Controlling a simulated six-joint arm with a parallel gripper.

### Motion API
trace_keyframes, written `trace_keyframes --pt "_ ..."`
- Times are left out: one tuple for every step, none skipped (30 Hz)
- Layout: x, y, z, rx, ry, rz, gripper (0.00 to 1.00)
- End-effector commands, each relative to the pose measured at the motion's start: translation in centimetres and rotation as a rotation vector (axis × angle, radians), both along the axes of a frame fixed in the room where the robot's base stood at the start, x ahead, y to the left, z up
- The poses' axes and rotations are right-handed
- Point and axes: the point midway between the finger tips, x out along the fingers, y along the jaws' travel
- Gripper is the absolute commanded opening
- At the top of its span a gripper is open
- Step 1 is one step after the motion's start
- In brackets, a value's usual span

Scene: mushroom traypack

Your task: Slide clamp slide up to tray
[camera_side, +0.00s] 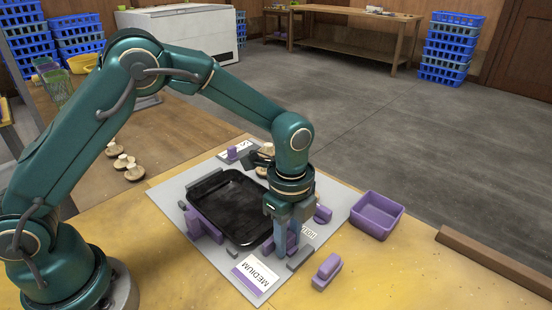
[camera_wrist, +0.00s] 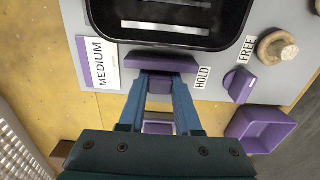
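The black tray (camera_side: 205,178) lies on a grey board; its near edge also shows in the wrist view (camera_wrist: 160,40). The purple clamp slide (camera_wrist: 162,63) has a long bar parallel to that edge, very close to it; I cannot tell whether they touch. My gripper (camera_wrist: 160,76) points down at the slide, with one blue finger on each side of its purple handle (camera_wrist: 160,87), which fills the space between them. In the side view my gripper (camera_side: 285,245) hides most of the slide.
A purple knob (camera_wrist: 240,84) sits by the HOLD (camera_wrist: 202,77) and FREE labels. A MEDIUM card (camera_side: 256,276) lies beside the slide. A purple bin (camera_side: 378,213), a loose purple block (camera_side: 327,271) and mushrooms (camera_side: 128,165) stand around the board (camera_side: 165,200).

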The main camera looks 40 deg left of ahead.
Motion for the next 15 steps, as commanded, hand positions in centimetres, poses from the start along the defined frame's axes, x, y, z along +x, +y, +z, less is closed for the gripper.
trace_keyframes --pt "0.0 0.1 0.0 0.000 0.000 0.000 0.01" --pt "0.0 0.1 0.0 0.000 0.000 0.001 0.01" --pt "0.0 0.2 0.0 0.000 0.000 0.001 0.01" --pt "0.0 0.4 0.0 0.000 0.000 0.002 0.01" --pt "0.0 0.5 0.0 0.000 0.000 0.002 0.01" --pt "0.0 0.7 0.1 0.000 0.000 0.003 0.01" --pt "0.0 0.9 0.0 0.000 0.000 0.003 0.01" --pt "0.0 1.1 0.0 0.000 0.000 0.003 0.01" --pt "0.0 1.4 0.0 0.000 0.000 0.003 0.01" --pt "0.1 1.6 0.0 0.000 0.000 0.003 0.01" --pt "0.1 1.8 0.1 0.000 -0.001 0.004 0.01" --pt "0.1 2.0 0.1 0.000 -0.001 0.003 0.01" --pt "0.0 2.2 0.1 0.000 -0.001 0.002 0.01" --pt "0.0 2.4 0.1 0.000 -0.001 0.002 0.01" --pt "0.0 2.5 0.1 0.000 -0.002 0.002 0.01"
